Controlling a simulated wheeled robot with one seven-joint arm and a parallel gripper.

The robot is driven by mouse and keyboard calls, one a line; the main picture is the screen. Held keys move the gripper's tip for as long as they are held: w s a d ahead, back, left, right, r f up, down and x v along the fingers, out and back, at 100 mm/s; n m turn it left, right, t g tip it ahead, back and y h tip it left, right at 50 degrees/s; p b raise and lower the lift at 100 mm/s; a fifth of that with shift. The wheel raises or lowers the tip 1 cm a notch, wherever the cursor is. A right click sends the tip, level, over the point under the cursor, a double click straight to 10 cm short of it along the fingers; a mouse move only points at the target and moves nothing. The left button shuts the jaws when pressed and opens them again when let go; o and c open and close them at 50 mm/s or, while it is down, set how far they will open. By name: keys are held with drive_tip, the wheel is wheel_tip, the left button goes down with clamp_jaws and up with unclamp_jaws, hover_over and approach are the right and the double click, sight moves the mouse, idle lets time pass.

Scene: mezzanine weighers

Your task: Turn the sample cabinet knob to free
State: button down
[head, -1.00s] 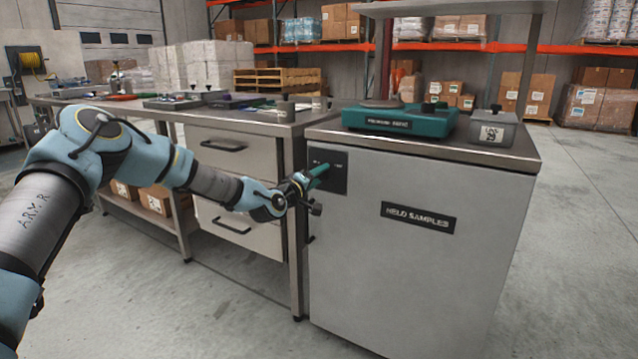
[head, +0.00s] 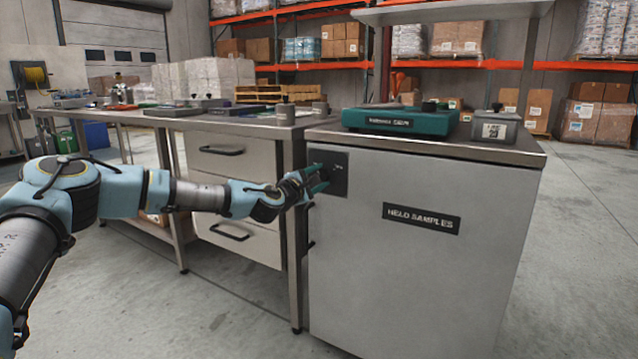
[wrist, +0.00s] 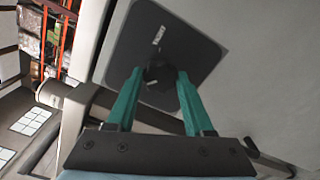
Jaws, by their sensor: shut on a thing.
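The sample cabinet (head: 400,270) is a grey box with a black "HELD SAMPLES" label. Its dark square knob plate (head: 336,165) sits at the upper left of the front; it also shows in the wrist view (wrist: 195,45). The black knob (wrist: 160,76) is at the plate's middle, partly hidden by the fingers. My gripper (head: 318,178), with green fingers, reaches the plate from the left. In the wrist view my gripper (wrist: 158,85) is shut on the knob, one finger on each side. The plate looks tilted in the wrist view.
A green scale (head: 400,122) and a grey block with a label (head: 494,128) stand on the cabinet top. A steel workbench with drawers (head: 235,190) adjoins the cabinet on the left. Open floor (head: 585,250) lies to the right.

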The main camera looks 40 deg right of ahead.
drive_tip(key=shift+f+n+b, duration=0.1)
drive_tip(key=shift+n+b, duration=0.3)
drive_tip(key=shift+n, duration=0.6)
drive_tip(key=shift+c, duration=1.4)
unclamp_jaws()
drive_tip(key=shift+a, duration=0.1)
drive_tip(key=v, duration=1)
drive_tip(key=shift+a+p, duration=0.3)
drive_tip(key=shift+p, duration=0.1)
